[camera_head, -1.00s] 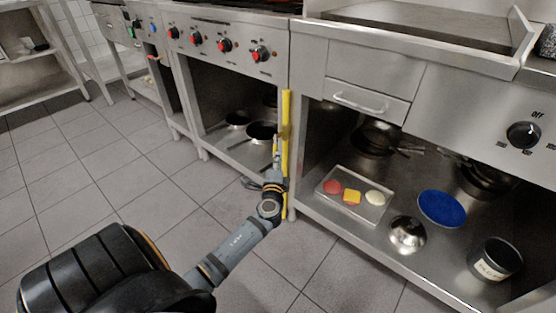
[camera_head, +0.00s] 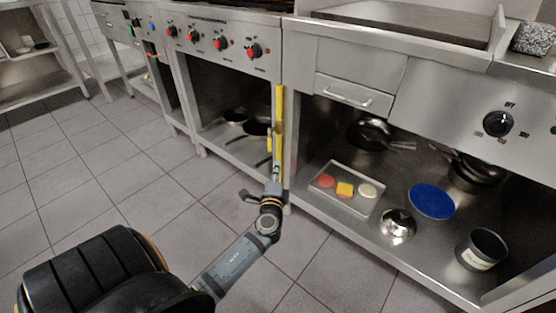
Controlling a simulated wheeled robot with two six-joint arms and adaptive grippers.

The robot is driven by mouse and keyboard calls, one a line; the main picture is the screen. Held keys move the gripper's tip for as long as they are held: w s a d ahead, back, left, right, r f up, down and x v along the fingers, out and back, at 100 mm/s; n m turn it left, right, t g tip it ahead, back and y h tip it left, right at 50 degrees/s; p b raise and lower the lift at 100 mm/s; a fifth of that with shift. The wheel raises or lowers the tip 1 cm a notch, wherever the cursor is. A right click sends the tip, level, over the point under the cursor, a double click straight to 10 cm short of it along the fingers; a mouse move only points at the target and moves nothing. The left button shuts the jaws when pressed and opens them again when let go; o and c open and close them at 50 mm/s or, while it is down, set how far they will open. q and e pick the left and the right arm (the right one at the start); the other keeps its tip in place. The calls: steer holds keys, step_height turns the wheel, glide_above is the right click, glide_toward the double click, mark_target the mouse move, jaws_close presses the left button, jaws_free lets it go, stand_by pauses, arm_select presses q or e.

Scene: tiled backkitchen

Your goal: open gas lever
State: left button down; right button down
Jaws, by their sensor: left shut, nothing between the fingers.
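A yellow gas pipe (camera_head: 280,105) runs upright along the front post between the two steel units. A small yellow piece, which looks like the gas lever (camera_head: 269,143), shows just left of the pipe at mid height. Its exact angle is hard to tell. My left gripper (camera_head: 276,168) is shut and empty, pointing up in front of the pipe, a little below the lever. It hides part of the lower pipe, and I cannot tell whether it touches it. My right gripper is not in view.
A cooker with red knobs (camera_head: 221,43) stands left of the pipe, with pans on its lower shelf. On the right unit's lower shelf are a tray of food (camera_head: 345,206), a blue plate (camera_head: 432,202), a metal bowl (camera_head: 398,226) and a pot (camera_head: 482,249). The tiled floor is clear.

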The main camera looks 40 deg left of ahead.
arm_select(q)
steer(key=shift+r+v, duration=0.1)
steer(key=shift+v, duration=1.1)
steer(key=shift+r+v, duration=0.15)
steer(key=shift+v, duration=1.05)
steer(key=shift+w+d, duration=0.1)
